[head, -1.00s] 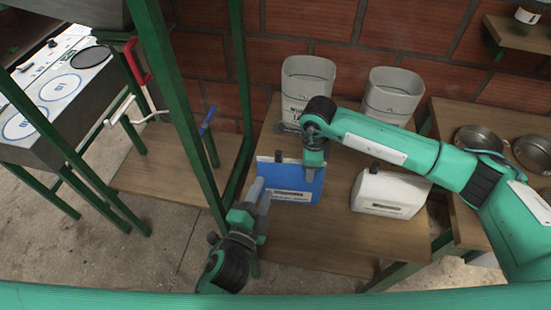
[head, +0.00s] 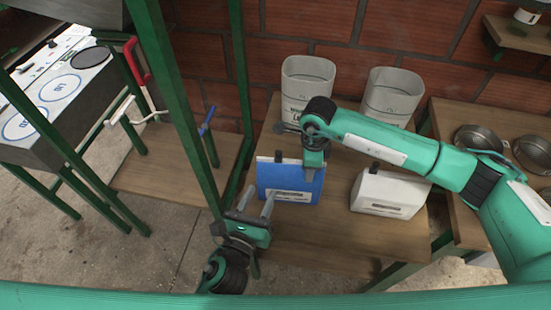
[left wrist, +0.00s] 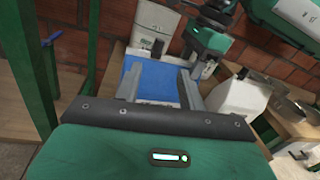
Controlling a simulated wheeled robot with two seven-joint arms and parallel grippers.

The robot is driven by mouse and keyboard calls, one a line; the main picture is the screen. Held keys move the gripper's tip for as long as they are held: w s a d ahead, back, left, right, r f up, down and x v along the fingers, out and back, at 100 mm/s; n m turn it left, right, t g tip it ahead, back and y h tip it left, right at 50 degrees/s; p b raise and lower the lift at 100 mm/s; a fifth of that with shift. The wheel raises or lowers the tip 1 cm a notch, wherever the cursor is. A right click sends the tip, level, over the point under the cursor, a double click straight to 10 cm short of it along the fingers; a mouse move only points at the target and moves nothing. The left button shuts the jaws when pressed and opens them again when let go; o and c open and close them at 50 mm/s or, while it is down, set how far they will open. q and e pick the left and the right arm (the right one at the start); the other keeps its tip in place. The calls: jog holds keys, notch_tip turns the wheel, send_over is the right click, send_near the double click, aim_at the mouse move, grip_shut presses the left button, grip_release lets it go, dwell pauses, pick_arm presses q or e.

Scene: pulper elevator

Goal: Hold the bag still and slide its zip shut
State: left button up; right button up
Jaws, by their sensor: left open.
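The blue bag (head: 297,184) stands upright on the wooden table, with a pale label on its front and a dark tab at its top left edge. In the left wrist view the bag (left wrist: 152,82) shows between my open left fingers. My left gripper (head: 256,203) is open and empty, in front of the bag's lower left side and apart from it. My right gripper (head: 314,160) points down at the bag's top edge; its fingers are mostly hidden, so I cannot tell whether it grips the bag. The zip itself is too small to make out.
A white bag (head: 391,193) stands to the right of the blue one. Two pale bins (head: 306,85) (head: 392,95) stand behind. A green frame post (head: 180,110) rises close to my left arm. The table front (head: 330,235) is clear.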

aim_at(278, 156)
pick_arm(q)
jog(key=shift+m, duration=0.9)
jog(key=x, duration=1.2)
jog(key=shift+s, duration=0.1)
grip_shut()
